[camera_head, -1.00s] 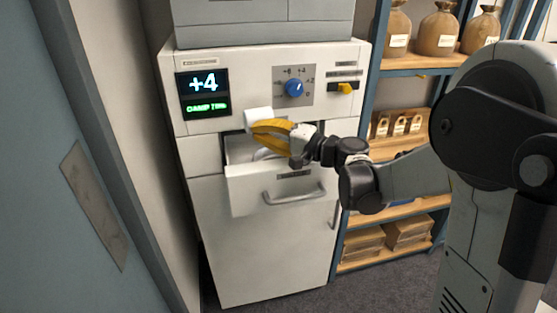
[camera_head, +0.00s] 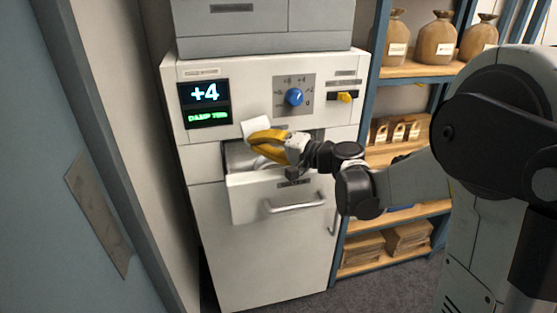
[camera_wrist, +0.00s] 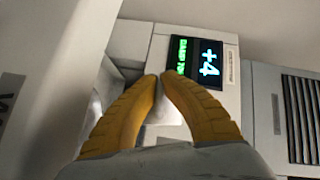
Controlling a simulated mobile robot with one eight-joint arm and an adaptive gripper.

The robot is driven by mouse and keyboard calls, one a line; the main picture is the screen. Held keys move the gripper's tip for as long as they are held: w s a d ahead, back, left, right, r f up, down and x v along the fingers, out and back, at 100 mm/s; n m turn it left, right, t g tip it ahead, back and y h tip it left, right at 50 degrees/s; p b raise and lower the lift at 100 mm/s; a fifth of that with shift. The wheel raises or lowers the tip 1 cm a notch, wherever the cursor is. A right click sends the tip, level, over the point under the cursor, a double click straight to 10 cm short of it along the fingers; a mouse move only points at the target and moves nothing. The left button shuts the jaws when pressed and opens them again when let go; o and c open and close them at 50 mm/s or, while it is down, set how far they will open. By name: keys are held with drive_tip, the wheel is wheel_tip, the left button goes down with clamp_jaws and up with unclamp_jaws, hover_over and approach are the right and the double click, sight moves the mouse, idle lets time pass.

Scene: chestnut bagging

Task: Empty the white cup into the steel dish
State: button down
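The white cup (camera_head: 256,127) is at the tips of my gripper (camera_head: 258,138), above the open drawer. It is tilted. My gripper's yellow fingers are closed around the cup; in the wrist view the fingertips (camera_wrist: 161,78) come close together, with a pale surface of the cup (camera_wrist: 163,113) between them. The steel dish (camera_head: 240,160) shows only in part inside the drawer, below the fingers; my gripper and the drawer front hide most of it. I cannot see the cup's contents or whether anything has fallen into the dish.
The drawer (camera_head: 250,200) is pulled out from a white cabinet (camera_head: 265,255). Above it are a display (camera_head: 204,104) reading +4 and a blue knob (camera_head: 294,97). A shelf rack (camera_head: 405,70) with sacks stands right. A blue-grey door panel (camera_head: 70,230) is at left.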

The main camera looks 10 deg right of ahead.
drive_tip(key=shift+f, duration=0.15)
drive_tip(key=a+f+n+g+h+p, duration=0.2)
drive_tip(key=a+f+n+h+p, duration=0.3)
drive_tip(key=n+h, duration=0.3)
drive_tip(key=h, duration=0.3)
drive_tip(key=shift+w+a+g+h, duration=0.15)
drive_tip(key=shift+a+g+h, duration=0.15)
idle(0.4)
